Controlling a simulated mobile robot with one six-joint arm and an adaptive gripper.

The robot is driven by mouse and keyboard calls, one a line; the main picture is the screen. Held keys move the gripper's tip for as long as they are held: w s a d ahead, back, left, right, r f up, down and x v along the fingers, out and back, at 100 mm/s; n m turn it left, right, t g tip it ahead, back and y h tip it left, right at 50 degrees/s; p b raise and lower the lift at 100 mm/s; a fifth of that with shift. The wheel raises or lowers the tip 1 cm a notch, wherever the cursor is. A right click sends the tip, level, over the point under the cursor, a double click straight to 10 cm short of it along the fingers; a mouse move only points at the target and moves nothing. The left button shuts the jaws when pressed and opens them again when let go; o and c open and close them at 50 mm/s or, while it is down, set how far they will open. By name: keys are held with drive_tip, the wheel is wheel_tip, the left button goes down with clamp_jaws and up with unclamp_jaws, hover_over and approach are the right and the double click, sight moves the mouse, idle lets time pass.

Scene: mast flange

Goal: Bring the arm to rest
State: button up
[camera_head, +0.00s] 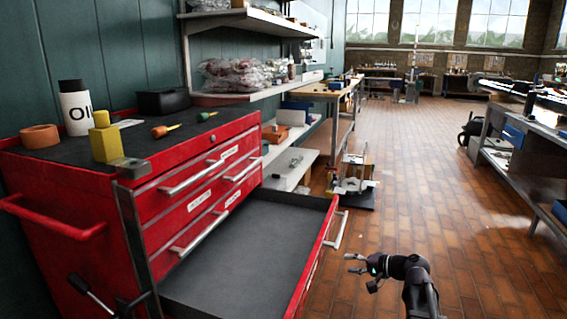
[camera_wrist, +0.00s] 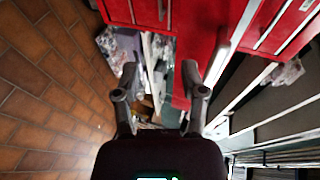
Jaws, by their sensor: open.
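My gripper (camera_head: 358,266) is in the lower right of the head view, at the end of my dark arm. It is open and empty, pointing left toward the red tool cabinet. It sits just right of the cabinet's pulled-out drawer (camera_head: 247,248), apart from the drawer handle as far as I can tell. In the wrist view my gripper (camera_wrist: 160,75) shows its two fingers spread, with nothing between them. Red cabinet fronts fill the top of that view.
The open drawer looks empty. Brick floor (camera_head: 440,190) is clear to the right. A bench (camera_head: 520,165) stands far right.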

drive_tip(key=s+a+f+n+g+h+p, duration=0.2)
drive_tip(key=s+a+f+n+g+h, duration=0.15)
drive_tip(key=s+a+f+g, duration=0.35)
drive_tip(key=s+d+n+g+h+p, duration=0.1)
drive_tip(key=s+d+n+h+p, duration=0.2)
drive_tip(key=s+h, duration=0.65)
wheel_tip(320, 180, up, 39)
drive_tip(key=y+p, duration=0.1)
drive_tip(key=p, duration=3.7)
drive_tip(key=shift+s+a+f+m+p, duration=0.15)
drive_tip(key=shift+s+m+p, duration=0.2)
drive_tip(key=shift+s, duration=0.1)
drive_tip(key=shift+s+f, duration=0.1)
drive_tip(key=shift+s, duration=0.05)
